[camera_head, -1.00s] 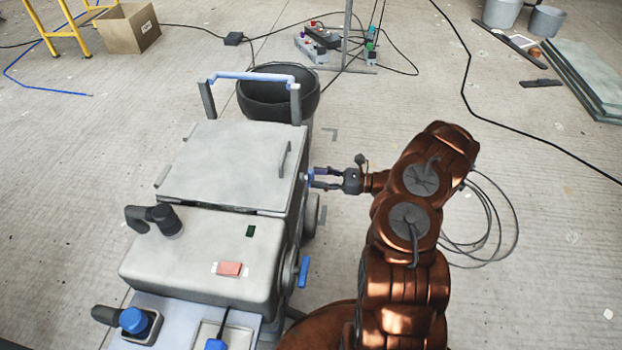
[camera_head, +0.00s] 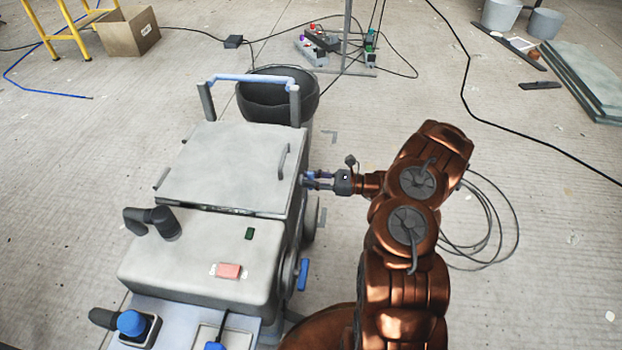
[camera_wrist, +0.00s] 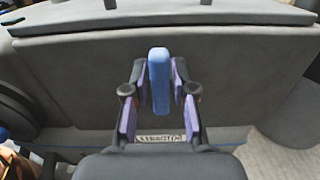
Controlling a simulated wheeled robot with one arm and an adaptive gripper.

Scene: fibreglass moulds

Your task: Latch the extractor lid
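The extractor (camera_head: 195,255) is a grey machine with a flat lid (camera_head: 225,170) that lies down over its rear part. A dark handle (camera_head: 283,161) stands on the lid's right side. In the wrist view, a blue latch lever (camera_wrist: 159,82) stands upright on the side wall below the lid's edge (camera_wrist: 160,22). My gripper (camera_wrist: 156,98) has its purple-padded fingers on either side of the blue lever, with a small gap showing at least on the right. In the head view my gripper (camera_head: 318,181) is at the extractor's right side, below the lid's edge.
A second blue lever (camera_head: 303,274) sits lower on the extractor's right side. A dark bucket (camera_head: 278,98) stands behind the lid. Free floor lies to the right. Cables and a cardboard box (camera_head: 128,33) are farther back.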

